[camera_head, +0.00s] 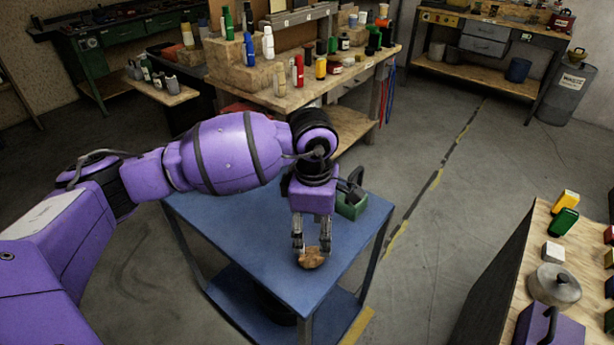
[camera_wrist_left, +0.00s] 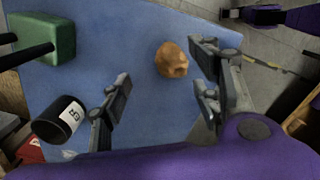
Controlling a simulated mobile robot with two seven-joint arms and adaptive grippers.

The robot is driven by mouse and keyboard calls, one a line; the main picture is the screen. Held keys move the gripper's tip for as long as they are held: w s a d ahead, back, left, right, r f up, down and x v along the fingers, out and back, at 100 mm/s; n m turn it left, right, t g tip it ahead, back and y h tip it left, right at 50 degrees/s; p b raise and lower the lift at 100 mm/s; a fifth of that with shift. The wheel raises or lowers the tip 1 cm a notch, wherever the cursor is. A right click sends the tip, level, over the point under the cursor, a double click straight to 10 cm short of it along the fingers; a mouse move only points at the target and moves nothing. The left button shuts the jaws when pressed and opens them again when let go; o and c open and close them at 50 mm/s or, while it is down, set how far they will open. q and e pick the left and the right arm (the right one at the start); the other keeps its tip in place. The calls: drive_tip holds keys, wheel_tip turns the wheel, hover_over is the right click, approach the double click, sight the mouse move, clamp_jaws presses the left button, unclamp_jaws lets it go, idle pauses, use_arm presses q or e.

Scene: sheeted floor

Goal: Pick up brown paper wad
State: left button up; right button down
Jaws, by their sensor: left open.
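The brown paper wad (camera_head: 312,259) is a small crumpled lump on the blue table (camera_head: 240,235), near its front edge. My left gripper (camera_head: 312,248) points down above the wad, its fingertips close to it; in the head view they overlap the wad's top. In the left wrist view the wad (camera_wrist_left: 172,60) lies on the blue top, beyond the fingertips and nearer the right finger. The left gripper (camera_wrist_left: 162,88) is open with nothing between its fingers. I cannot tell from the head view whether the fingers touch the wad.
A green box with a dark handle (camera_head: 352,203) stands on the blue table behind the gripper. It also shows in the left wrist view (camera_wrist_left: 42,40), with a black labelled container (camera_wrist_left: 60,120) nearby. A wooden bench (camera_head: 530,270) with a pot (camera_head: 554,290) stands at right.

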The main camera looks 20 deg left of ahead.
sight(311, 251)
use_arm(q)
drive_tip(key=shift+s+a, duration=0.3)
drive_tip(key=shift+s, duration=0.05)
drive_tip(key=shift+s+f, duration=0.25)
drive_tip(key=shift+f, duration=0.1)
wheel_tip(311, 251, down, 7)
drive_tip(key=shift+s+p, duration=0.1)
drive_tip(key=shift+p, duration=0.3)
drive_tip(key=c, duration=1.2)
